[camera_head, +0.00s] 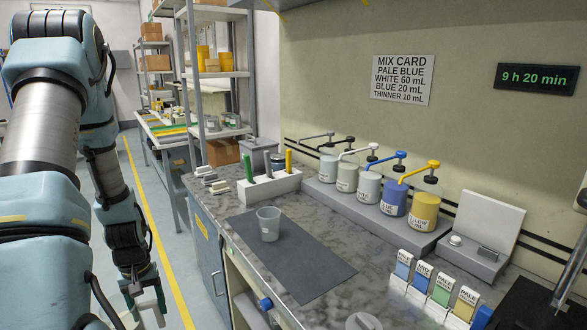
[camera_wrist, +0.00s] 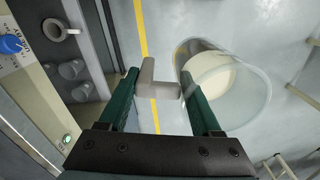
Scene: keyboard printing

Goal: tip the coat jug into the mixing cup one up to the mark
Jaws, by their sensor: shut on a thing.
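The clear mixing cup (camera_head: 268,226) stands upright on the dark grey mat (camera_head: 315,265) on the counter. It has small print on its side and looks empty. My gripper (camera_wrist: 163,103) is shut on the grey handle (camera_wrist: 158,90) of a clear jug (camera_wrist: 252,92), with pale cream liquid (camera_wrist: 212,82) inside. The jug is held over the floor. In the head view my gripper (camera_head: 143,300) is low at the left, below counter height and apart from the mixing cup. The jug is hard to make out there.
Pump bottles (camera_head: 395,192) line the back of the counter. A white marker rack (camera_head: 268,187) stands behind the mat, with colour cards (camera_head: 435,285) at the front right. Grey cups (camera_wrist: 75,68) sit on a shelf in the wrist view. The aisle floor (camera_head: 170,270) is open.

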